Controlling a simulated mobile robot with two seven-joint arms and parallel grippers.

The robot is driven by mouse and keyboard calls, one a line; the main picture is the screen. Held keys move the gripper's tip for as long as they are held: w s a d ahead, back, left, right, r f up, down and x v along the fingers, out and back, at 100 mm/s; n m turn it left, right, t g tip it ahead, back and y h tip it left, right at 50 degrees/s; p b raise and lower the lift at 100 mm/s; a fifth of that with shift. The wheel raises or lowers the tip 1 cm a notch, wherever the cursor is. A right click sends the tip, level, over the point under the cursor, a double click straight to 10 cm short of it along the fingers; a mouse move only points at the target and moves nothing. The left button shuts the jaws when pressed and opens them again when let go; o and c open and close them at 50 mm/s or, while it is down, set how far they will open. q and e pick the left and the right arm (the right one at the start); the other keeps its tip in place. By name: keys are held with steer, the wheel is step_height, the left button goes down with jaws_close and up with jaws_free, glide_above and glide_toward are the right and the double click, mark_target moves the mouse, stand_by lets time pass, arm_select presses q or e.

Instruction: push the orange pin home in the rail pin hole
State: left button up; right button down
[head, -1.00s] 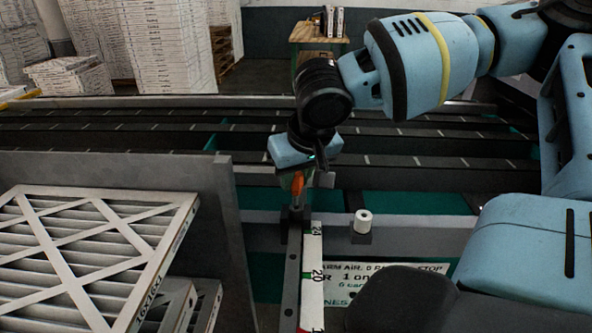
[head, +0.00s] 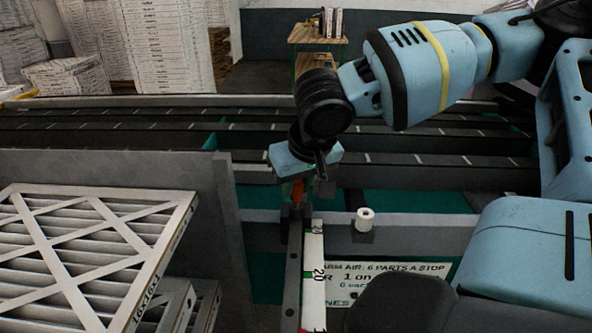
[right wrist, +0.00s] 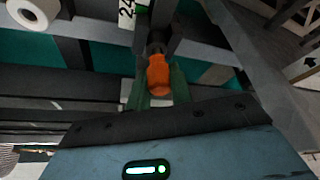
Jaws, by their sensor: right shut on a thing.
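The orange pin (head: 297,191) stands upright at the far end of the dark rail (head: 292,265), beside the white measuring tape. Its lower end meets a dark block on the rail, and the hole itself is hidden. My right gripper (head: 298,188) is above the rail end, pointing down, shut on the pin. In the right wrist view, the orange head of the pin (right wrist: 158,76) sits between the green fingers of my right gripper (right wrist: 160,90), with a dark shaft going into the rail fitting beyond. How deep the shaft sits cannot be told. My left gripper is out of view.
A measuring tape (head: 312,275) runs along the rail. A white roll (head: 364,218) stands to the right. A grey panel (head: 190,180) and framed filters (head: 80,250) are at the left.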

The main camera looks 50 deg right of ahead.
mark_target(298, 182)
steer(key=shift+f+b, duration=0.35)
steer(key=shift+f, duration=0.3)
steer(key=c, duration=1.2)
jaws_free()
steer(key=shift+o, duration=0.2)
steer(key=p+v, duration=0.1)
steer(key=v, duration=0.5)
steer(key=shift+r, duration=0.2)
steer(key=shift+s+a+r, duration=0.15)
steer(key=shift+s+r, duration=0.1)
steer(key=shift+r, duration=0.35)
steer(key=shift+s+r, duration=0.1)
steer(key=shift+p, duration=0.3)
